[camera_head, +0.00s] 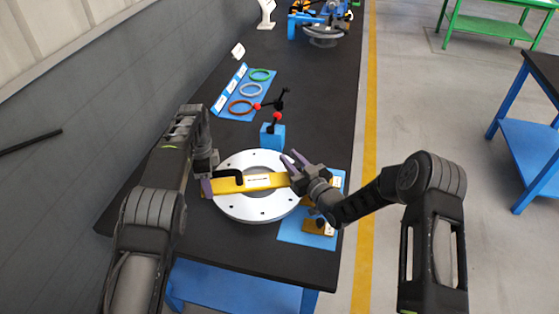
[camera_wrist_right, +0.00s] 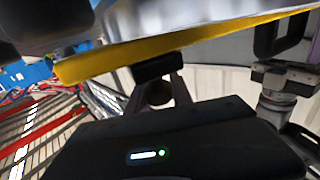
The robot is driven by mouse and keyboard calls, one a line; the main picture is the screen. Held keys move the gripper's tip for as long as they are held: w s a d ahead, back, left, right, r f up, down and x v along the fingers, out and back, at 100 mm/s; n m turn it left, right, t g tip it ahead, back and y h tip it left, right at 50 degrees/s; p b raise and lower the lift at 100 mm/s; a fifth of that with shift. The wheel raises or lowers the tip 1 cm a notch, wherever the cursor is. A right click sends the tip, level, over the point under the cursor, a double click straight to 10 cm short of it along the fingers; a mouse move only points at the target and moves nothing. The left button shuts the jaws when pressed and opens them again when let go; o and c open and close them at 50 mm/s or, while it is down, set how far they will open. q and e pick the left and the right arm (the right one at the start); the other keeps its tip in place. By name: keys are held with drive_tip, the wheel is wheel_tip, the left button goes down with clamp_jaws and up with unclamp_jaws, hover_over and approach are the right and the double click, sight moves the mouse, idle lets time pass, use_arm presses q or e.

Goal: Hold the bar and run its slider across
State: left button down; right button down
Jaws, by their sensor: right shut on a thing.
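A yellow bar (camera_head: 265,181) with a white label lies across the silver flanged disc (camera_head: 250,212). A black handle (camera_head: 229,178) stands at the bar's left part. My left gripper (camera_head: 207,186) is at the bar's left end beside the handle; whether its fingers close on anything is unclear. My right gripper (camera_head: 291,157) is at the bar's right part. In the right wrist view its fingers (camera_wrist_right: 160,88) meet a dark block, which I take as the slider (camera_wrist_right: 158,67), just under the yellow bar (camera_wrist_right: 180,42). The slider is not clear in the head view.
A blue mat (camera_head: 290,235) with yellow pieces (camera_head: 319,227) lies right of the disc. A blue block (camera_head: 272,137) with a red-jointed black arm stands behind it. Several coloured rings lie on a blue board (camera_head: 233,110) further back. The table's right edge is close to my right arm.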

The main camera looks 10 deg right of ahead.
drive_tip(key=d, duration=0.3)
drive_tip(key=c, duration=1.1)
unclamp_jaws()
drive_tip(key=shift+a, duration=0.15)
use_arm(q)
drive_tip(key=shift+a, duration=0.1)
use_arm(e)
wheel_tip(320, 180, up, 10)
